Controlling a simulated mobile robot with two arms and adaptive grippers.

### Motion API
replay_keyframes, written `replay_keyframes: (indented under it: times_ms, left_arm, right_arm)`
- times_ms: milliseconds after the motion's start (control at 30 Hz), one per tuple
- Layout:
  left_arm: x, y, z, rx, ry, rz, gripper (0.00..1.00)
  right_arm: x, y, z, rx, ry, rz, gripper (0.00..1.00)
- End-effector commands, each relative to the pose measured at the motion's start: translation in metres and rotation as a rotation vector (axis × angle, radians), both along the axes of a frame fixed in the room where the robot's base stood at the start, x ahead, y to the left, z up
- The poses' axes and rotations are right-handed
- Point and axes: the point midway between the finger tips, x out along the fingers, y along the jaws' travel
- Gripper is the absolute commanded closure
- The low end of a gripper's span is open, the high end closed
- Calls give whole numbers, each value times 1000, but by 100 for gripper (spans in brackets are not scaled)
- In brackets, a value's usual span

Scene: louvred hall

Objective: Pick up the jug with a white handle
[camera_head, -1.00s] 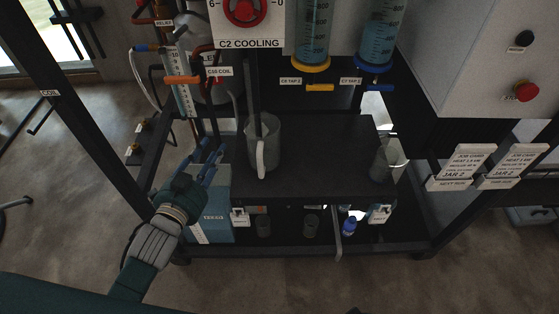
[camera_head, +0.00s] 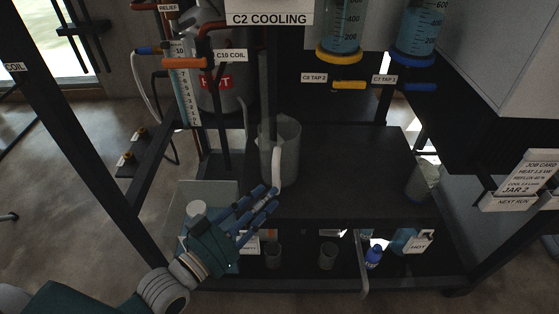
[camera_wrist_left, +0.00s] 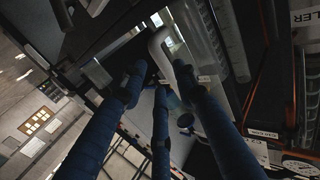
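The clear jug (camera_head: 290,150) stands upright on the dark shelf (camera_head: 350,160) of the rack. Its white handle (camera_head: 277,165) faces the front. My left gripper (camera_head: 268,196) is open, with its blue fingers pointing at the lower end of the handle. In the left wrist view the gripper (camera_wrist_left: 159,84) has its fingers spread. The white handle (camera_wrist_left: 155,42) shows just ahead of the fingertips, between them, with the jug's clear wall (camera_wrist_left: 190,30) beside it. I cannot tell whether a finger touches the handle. My right gripper is not in view.
Another clear vessel (camera_head: 421,182) stands at the shelf's right end. Small cups (camera_head: 328,256) and a blue bottle (camera_head: 373,257) are on the lower level. Hanging columns with yellow and blue taps (camera_head: 349,85) are above. A dark upright post (camera_head: 270,90) rises behind the jug.

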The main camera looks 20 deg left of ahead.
Motion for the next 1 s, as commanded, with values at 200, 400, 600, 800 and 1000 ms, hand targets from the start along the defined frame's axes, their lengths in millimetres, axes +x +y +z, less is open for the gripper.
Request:
replay_keyframes:
  times_ms: [200, 400, 600, 800, 1000]
  left_arm:
    - [23, -7, 0, -2, -4, 2, 70]
    - [47, -17, 0, 0, -2, 1, 70]
    - [50, -18, -1, 3, 1, 1, 70]
    - [50, -18, -1, 3, 1, 1, 92]
    - [50, -18, 0, 2, -1, 1, 100]
  right_arm:
    - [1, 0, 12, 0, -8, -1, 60]
    - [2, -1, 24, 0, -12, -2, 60]
    - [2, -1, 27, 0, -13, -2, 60]
    - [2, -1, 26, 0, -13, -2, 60]
    - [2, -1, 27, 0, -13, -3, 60]
